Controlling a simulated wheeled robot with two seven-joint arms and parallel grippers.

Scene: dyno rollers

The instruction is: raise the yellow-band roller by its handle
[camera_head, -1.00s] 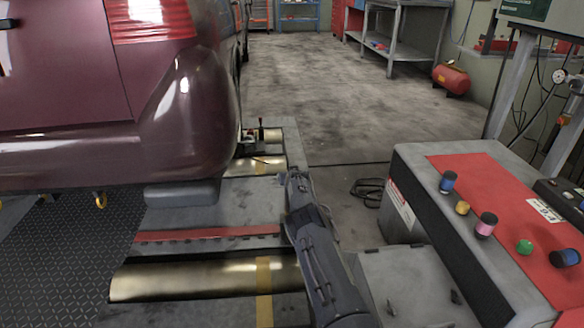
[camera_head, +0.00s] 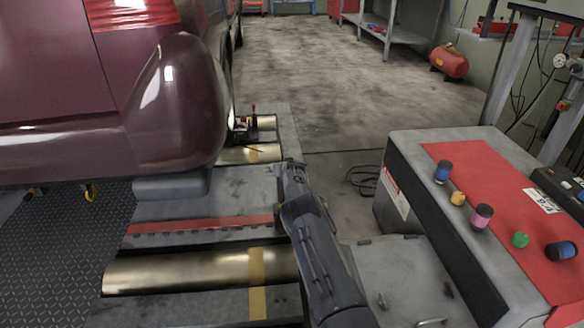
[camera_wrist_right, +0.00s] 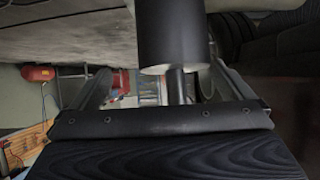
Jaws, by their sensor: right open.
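The nearest brass roller (camera_head: 170,272) has a yellow band (camera_head: 257,280) near its right end and lies in the grey bed. A second brass roller (camera_head: 235,156) farther back also carries a yellow band. A small dark device with a red-tipped lever (camera_head: 253,108) stands by the far rollers. My right arm reaches forward over the bed's right edge, its gripper (camera_head: 291,168) low beside the rollers. In the right wrist view the gripper (camera_wrist_right: 163,80) is open. A black cylinder (camera_wrist_right: 172,38) on a thin stem shows between its fingers; I cannot tell whether it is a handle.
A maroon car (camera_head: 90,120) overhangs the bed at left. A grey console (camera_head: 440,210) with a red top and several knobs stands close at right. A red tank (camera_head: 450,61) sits farther back. The floor (camera_head: 310,80) beyond is mostly clear.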

